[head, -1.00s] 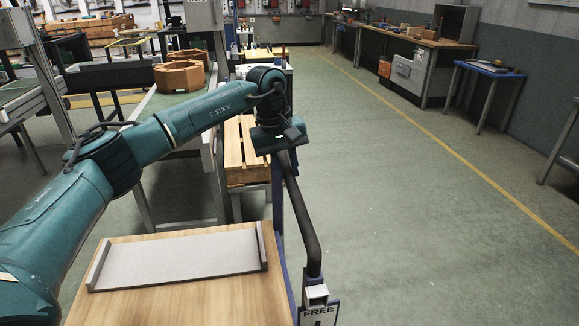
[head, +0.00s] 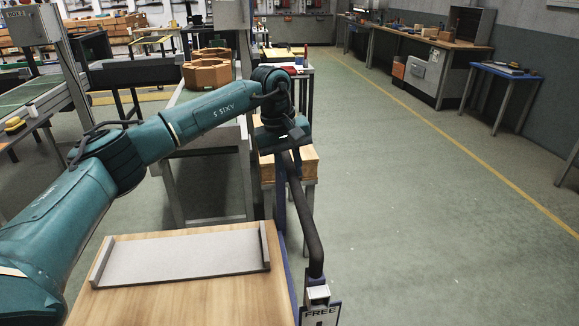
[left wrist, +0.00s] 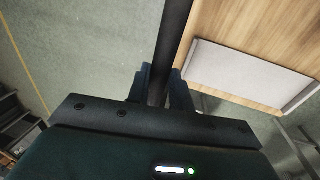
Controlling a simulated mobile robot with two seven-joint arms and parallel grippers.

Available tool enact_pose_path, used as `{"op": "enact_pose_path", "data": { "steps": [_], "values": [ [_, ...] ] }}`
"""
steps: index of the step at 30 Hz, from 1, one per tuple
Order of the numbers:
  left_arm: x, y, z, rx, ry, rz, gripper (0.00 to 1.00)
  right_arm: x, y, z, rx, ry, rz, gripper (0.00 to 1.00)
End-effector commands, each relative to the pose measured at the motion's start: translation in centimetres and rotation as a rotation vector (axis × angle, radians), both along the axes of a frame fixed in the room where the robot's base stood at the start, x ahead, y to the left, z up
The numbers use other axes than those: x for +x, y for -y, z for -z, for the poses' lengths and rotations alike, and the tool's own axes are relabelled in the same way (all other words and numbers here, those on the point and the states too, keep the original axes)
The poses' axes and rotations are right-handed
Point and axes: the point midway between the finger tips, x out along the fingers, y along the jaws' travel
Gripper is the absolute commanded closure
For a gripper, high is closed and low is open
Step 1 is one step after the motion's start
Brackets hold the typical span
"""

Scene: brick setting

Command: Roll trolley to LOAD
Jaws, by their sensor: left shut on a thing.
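The trolley (head: 200,302) is directly in front of me at the bottom of the head view, with a wooden top and blue side frame. A grey shallow tray (head: 185,256) with raised ends lies on it. A sign reading FREE hangs at its near right corner. Its dark bar handle (head: 309,228) runs along the right side. My left gripper (head: 286,146) is shut on the far part of this handle. In the left wrist view the fingers (left wrist: 160,88) sit on both sides of the handle (left wrist: 172,40). A LOAD mark is not visible. My right gripper is not in view.
A workbench with an orange-brown octagonal block (head: 207,72) stands ahead left. A wooden crate on a stand (head: 306,168) is just beyond my left gripper. Open green floor (head: 400,200) lies to the right, up to a yellow line, a blue table (head: 505,70) and wall benches.

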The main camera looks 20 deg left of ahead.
Motion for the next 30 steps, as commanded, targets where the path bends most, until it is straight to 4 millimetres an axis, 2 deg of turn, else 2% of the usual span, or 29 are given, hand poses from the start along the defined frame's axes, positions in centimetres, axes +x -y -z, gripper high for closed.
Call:
{"op": "enact_pose_path", "data": {
  "steps": [17,18,25,30],
  "values": [
    [-0.02,-0.26,-0.05,0.004,-0.001,-0.002,1.00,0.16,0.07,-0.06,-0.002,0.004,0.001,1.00],
    [-0.01,-0.27,-0.05,0.004,-0.001,-0.002,0.75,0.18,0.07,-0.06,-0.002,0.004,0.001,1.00],
    [0.02,-0.13,-0.05,0.002,0.001,-0.002,0.57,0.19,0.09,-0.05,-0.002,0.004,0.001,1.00],
    [0.02,-0.04,-0.05,0.001,0.001,0.000,0.57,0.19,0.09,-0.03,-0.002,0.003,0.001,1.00]
  ]
}}
